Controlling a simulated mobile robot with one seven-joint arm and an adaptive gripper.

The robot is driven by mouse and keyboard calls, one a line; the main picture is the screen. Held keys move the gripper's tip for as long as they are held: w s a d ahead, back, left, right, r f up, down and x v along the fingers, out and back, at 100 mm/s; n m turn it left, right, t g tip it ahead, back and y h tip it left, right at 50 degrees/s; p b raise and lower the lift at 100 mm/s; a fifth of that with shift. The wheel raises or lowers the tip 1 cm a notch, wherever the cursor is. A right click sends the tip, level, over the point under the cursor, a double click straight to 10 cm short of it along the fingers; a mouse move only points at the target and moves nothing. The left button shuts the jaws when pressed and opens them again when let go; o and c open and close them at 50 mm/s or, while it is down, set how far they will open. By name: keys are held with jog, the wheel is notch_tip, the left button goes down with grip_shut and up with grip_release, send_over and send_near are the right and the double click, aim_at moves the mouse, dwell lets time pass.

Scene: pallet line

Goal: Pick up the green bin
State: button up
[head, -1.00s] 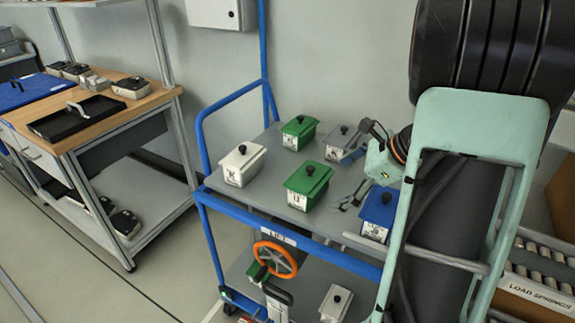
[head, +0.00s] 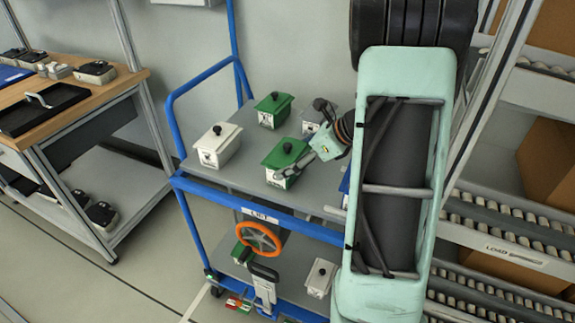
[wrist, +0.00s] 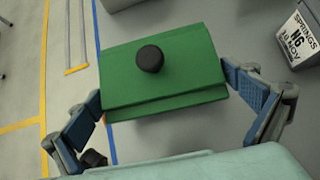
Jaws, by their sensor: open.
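A green lidded bin (head: 283,158) with a black knob and a white label stands upright near the front of the cart's top shelf. A second green bin (head: 273,108) stands behind it. My gripper (head: 298,167) is at the right side of the front green bin. In the wrist view, the green bin (wrist: 190,75) lies between the spread fingers of my gripper (wrist: 163,88), one finger on each side. The fingers are open; I cannot tell whether either touches the bin. My arm hides part of the shelf's right side.
A white bin (head: 217,146) stands left of the front green bin. A grey bin (head: 311,125) is behind my wrist, and a labelled bin (wrist: 297,40) shows at the right in the wrist view. The blue-railed cart (head: 200,187) has an orange handwheel (head: 258,239). A workbench (head: 122,85) is at left.

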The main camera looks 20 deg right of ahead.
jog(key=shift+x, duration=1.15)
jog(key=c, duration=0.9)
notch_tip(320, 180, up, 10)
jog(key=shift+r+p, duration=0.1)
jog(key=shift+p, duration=0.95)
jog(key=s+a+m+t+h, duration=0.25)
jog(key=a+m, duration=0.25)
jog(key=a, duration=0.6)
notch_tip(320, 180, up, 16)
jog(key=p, duration=1.6)
jog(key=w+d+f+n+b, duration=0.1)
jog(key=d+f+b, duration=0.2)
jog(key=f+b, duration=0.2)
jog(key=d+f+n+g+y+b, duration=0.1)
jog(key=d+f+n+b, duration=0.1)
jog(key=d+f+b, duration=0.2)
jog(key=w+d+f+n+g+y+b, duration=0.1)
jog(key=d+f+b, duration=0.2)
jog(key=f+b, duration=0.3)
jog(key=shift+w+d+f+n+g+b, duration=0.25)
jog(key=shift+w+d+f+n+b, duration=0.1)
jog(key=shift+w+f+n+b, duration=0.1)
jog(key=shift+s+d+f+y, duration=0.15)
jog(key=shift+s+d+y, duration=0.05)
jog(key=shift+d+y, duration=0.05)
